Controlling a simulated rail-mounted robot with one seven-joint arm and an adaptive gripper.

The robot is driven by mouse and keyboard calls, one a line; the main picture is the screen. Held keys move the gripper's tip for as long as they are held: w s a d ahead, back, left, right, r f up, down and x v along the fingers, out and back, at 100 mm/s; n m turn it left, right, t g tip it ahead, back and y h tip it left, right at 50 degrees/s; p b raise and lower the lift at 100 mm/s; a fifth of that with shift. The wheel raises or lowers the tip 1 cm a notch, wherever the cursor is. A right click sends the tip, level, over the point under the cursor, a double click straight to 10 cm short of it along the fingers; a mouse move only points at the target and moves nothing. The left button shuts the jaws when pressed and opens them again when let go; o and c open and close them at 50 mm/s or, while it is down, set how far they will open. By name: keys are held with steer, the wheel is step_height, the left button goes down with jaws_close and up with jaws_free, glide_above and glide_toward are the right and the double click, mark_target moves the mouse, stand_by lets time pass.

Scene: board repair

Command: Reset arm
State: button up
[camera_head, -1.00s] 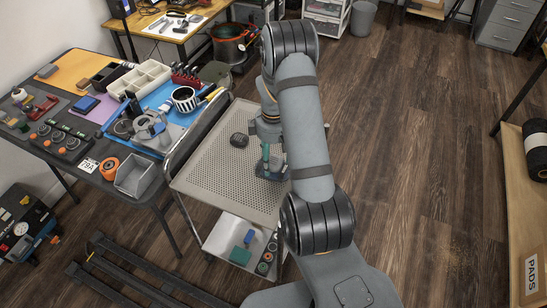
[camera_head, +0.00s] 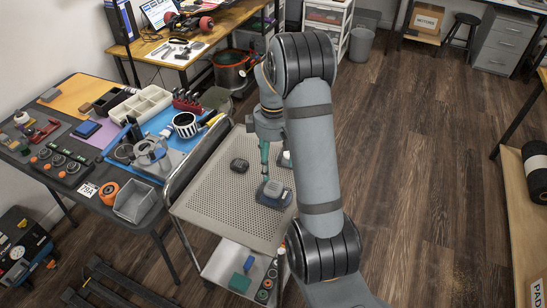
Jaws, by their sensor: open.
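My gripper (camera_head: 265,172) hangs from my arm over the cart's perforated top, pointing down. Its teal fingers are slim in this view; they look empty and open, though the gap between the tips is too small to make out. A blue-grey device (camera_head: 273,193) sits on the cart just below and beside the fingertips. My arm covers the right part of the cart top, where a pale object (camera_head: 285,159) shows in part.
The metal cart (camera_head: 215,200) also holds a small dark object (camera_head: 239,166). Left of it is a table (camera_head: 100,180) with parts, bins (camera_head: 134,201) and tools. A workbench (camera_head: 188,55) stands behind. The wooden floor (camera_head: 420,170) at right is open.

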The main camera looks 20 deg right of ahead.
steer(key=shift+r, duration=0.85)
